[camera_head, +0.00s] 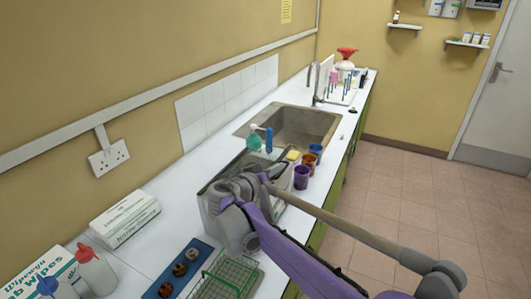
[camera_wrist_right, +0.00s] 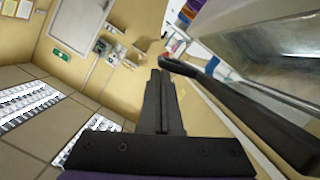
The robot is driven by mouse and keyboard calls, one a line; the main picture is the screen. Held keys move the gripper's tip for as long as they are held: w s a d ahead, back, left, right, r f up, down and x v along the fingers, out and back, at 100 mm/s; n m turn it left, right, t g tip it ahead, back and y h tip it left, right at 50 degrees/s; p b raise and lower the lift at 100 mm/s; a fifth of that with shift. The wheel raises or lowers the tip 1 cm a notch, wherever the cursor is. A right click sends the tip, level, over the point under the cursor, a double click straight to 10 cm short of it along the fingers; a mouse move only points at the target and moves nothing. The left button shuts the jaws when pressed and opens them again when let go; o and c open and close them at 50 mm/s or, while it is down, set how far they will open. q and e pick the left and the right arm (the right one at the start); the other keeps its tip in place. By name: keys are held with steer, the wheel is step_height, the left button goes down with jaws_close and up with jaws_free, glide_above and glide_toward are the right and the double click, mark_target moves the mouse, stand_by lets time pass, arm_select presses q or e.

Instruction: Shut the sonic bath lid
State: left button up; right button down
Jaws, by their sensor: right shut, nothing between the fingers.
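The sonic bath (camera_head: 206,207) is a grey metal box on the white worktop, partly hidden behind my right arm. A grey sheet with a dark edge, seemingly its lid (camera_head: 226,166), stands raised at its wall side; its exact angle is hard to tell. My right gripper (camera_head: 268,178) is over the bath's sink-side end, shut and empty. In the right wrist view the shut fingers (camera_wrist_right: 162,95) point ahead, beside a dark bar (camera_wrist_right: 240,110) and a shiny metal surface (camera_wrist_right: 280,45) of the bath; contact with the bar cannot be told. My left gripper is out of view.
Coloured cups (camera_head: 301,177) stand close to the right of the bath. A green-topped bottle (camera_head: 254,138) and the sink (camera_head: 295,125) are beyond. A blue tray (camera_head: 180,270), a green wire rack (camera_head: 228,276) and a glove box (camera_head: 125,217) are nearer. The floor is clear.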

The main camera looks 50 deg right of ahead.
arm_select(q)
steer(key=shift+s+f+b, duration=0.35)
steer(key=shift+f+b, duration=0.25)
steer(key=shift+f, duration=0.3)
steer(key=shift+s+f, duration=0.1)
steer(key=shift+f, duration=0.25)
arm_select(e)
step_height(320, 180, down, 7)
steer(key=s+m, duration=0.1)
steer(key=shift+s+d+m+t+y, duration=0.25)
steer(key=shift+s+m+t+y, duration=0.05)
steer(key=shift+s+m+t, duration=0.1)
steer(key=shift+f, duration=0.1)
